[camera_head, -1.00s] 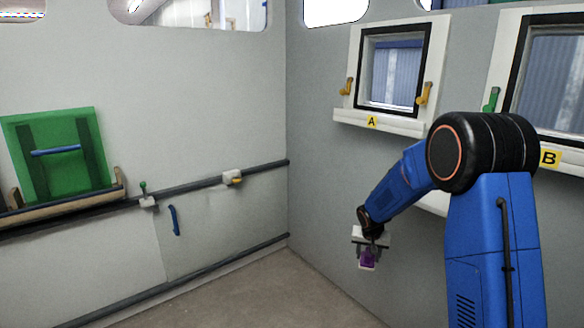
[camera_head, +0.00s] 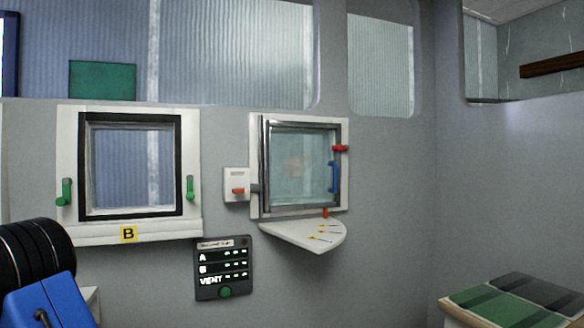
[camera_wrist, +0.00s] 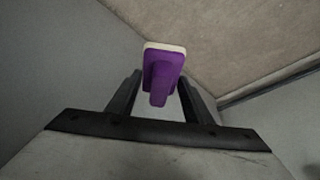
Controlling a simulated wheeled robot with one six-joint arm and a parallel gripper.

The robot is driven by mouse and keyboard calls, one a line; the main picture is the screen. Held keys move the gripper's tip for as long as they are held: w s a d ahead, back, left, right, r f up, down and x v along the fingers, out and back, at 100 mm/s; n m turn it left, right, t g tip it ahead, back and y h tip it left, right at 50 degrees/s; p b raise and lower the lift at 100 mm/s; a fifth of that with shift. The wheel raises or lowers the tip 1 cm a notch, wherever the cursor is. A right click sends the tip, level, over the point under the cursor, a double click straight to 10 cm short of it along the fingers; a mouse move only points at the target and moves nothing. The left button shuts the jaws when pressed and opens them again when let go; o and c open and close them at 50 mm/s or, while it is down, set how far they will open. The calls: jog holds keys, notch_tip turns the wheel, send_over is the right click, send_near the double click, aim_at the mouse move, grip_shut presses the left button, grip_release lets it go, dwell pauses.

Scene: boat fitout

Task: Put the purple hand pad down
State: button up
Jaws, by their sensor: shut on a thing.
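The purple hand pad (camera_wrist: 162,75) shows in the wrist view, with a pale layer along its far edge and a purple grip towards me. My gripper (camera_wrist: 160,88) is shut on it, with one dark finger on each side of the grip. The pad is in the air above the brown floor (camera_wrist: 230,30), beside a grey wall. In the head view the pad and gripper are out of frame; only part of my arm shows at the lower left.
In the head view, window B (camera_head: 130,165) and a second hinged window (camera_head: 303,168) with a small white shelf (camera_head: 303,234) are on the wall. A dark panel (camera_head: 223,268) hangs below. A bench with green and dark pads (camera_head: 510,305) stands at the lower right.

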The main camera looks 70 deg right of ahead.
dwell(0.3)
jog(key=s+d+r+m+g+h, duration=0.1)
jog(key=s+r+m, duration=0.1)
jog(key=s+r, duration=0.9)
jog(key=s+d+r+m, duration=0.1)
jog(key=s+r+m, duration=0.25)
jog(key=r, duration=1.35)
jog(key=s+d+r+m+g+h, duration=0.1)
jog(key=s+r+m, duration=0.1)
jog(key=s+r, duration=0.95)
jog(key=shift+n, duration=0.25)
jog(key=w+d, duration=0.9)
jog(key=d, duration=0.1)
jog(key=w+d, duration=0.5)
jog(key=shift+w+d+r, duration=0.1)
jog(key=shift+w+r, duration=0.2)
jog(key=shift+r, duration=0.05)
jog(key=shift+f, duration=2.15)
jog(key=shift+w+d+f, duration=0.15)
jog(key=shift+f, duration=0.25)
